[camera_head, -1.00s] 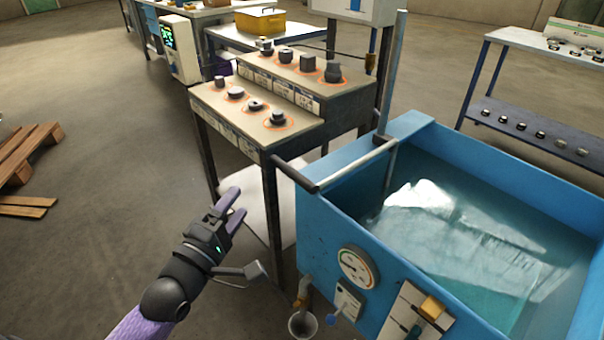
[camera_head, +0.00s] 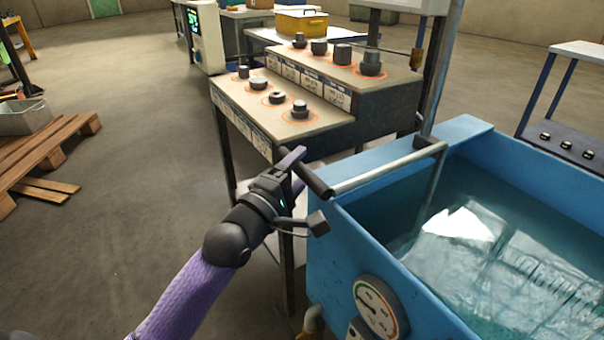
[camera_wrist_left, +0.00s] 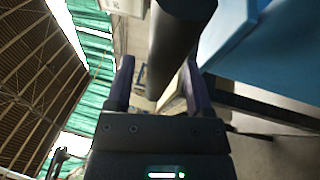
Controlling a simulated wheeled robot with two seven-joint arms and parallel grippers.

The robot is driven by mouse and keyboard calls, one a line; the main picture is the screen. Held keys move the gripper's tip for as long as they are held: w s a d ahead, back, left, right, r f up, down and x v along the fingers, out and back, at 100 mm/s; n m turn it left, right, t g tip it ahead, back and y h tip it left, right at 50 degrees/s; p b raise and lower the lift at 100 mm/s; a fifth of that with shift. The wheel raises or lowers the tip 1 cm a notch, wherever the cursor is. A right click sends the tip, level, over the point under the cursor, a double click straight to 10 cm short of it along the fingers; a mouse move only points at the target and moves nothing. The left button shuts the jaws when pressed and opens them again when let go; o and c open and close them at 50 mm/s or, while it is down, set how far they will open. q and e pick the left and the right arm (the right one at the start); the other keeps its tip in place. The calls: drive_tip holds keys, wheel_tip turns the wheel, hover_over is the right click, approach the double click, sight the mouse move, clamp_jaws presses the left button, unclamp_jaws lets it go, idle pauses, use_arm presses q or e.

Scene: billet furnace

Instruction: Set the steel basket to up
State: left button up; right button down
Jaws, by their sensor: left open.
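The blue water tank (camera_head: 352,245) stands at the right, with a steel crank bar (camera_head: 390,167) over its near left corner. The bar ends in a black handle (camera_head: 313,178) that sticks out past the tank's left side. My left gripper (camera_head: 296,172) is open, close to the handle's outer end. In the left wrist view the black handle (camera_wrist_left: 180,45) runs across the space between the two fingers of the gripper (camera_wrist_left: 155,78). I cannot tell whether they touch. My right gripper is not in view.
A stepped bench (camera_head: 335,125) with several dark metal parts stands just behind the handle. A gauge (camera_head: 377,308) is on the tank's front. Wooden pallets (camera_head: 45,150) lie at the left. The floor between the pallets and my arm is clear.

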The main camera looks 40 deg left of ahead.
use_arm(q)
drive_tip(key=shift+w, duration=0.25)
drive_tip(key=shift+c, duration=0.3)
clamp_jaws()
idle(1.0)
